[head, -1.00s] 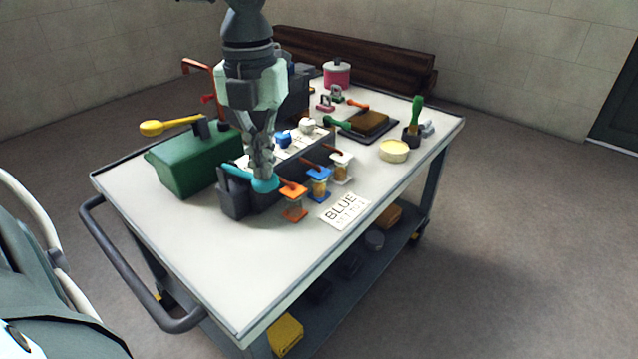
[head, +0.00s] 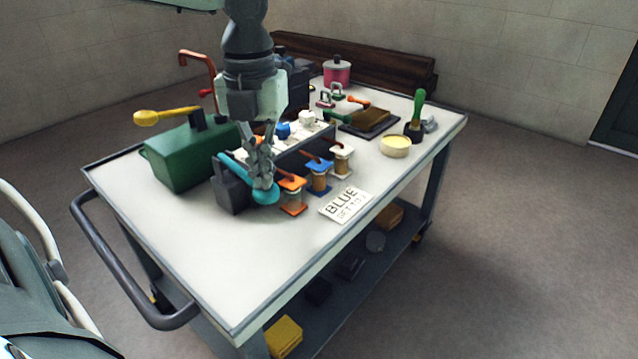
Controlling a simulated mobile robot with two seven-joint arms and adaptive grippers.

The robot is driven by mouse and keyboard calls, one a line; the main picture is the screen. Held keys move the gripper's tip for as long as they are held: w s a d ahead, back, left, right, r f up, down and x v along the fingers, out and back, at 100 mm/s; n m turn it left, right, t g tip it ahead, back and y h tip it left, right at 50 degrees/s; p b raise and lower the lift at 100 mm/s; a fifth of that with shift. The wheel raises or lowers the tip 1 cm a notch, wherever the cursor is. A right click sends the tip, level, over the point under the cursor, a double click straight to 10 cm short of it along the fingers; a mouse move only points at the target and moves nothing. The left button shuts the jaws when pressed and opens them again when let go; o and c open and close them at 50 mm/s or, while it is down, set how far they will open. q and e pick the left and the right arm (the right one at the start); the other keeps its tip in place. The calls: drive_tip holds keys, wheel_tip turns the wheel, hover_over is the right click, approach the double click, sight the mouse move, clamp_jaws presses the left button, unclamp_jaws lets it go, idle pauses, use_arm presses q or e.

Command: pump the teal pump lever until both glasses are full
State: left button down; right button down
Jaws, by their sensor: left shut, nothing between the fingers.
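The teal pump lever (head: 234,168) is on a dark box (head: 232,193) at the near end of a dark unit on the cart. It slopes down to a round teal end (head: 266,196). My left gripper (head: 264,184) is shut, pointing down, with its fingertips at the lever's end and nothing held between them. Small glasses stand in a row to the right, with an orange cap (head: 292,183), a blue cap (head: 319,164) and a white cap (head: 342,149). Amber shows in them; their exact levels are too small to read. My right gripper is not in view.
A green box (head: 180,160) with a yellow-handled lever (head: 150,118) stands left of the lever. A card reading BLUE (head: 345,204) lies before the glasses. A cream round tin (head: 395,146) is farther right. The cart top's near part is clear.

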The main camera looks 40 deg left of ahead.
use_arm(q)
drive_tip(key=shift+r+p, duration=1.05)
drive_tip(key=shift+r, duration=1.15)
drive_tip(key=shift+f, duration=0.15)
drive_tip(key=shift+f+b, duration=2.2)
drive_tip(key=shift+b, duration=0.05)
drive_tip(key=shift+r+p, duration=1.35)
drive_tip(key=shift+r, duration=0.95)
wheel_tip(320, 180, up, 7)
drive_tip(key=p, duration=0.4)
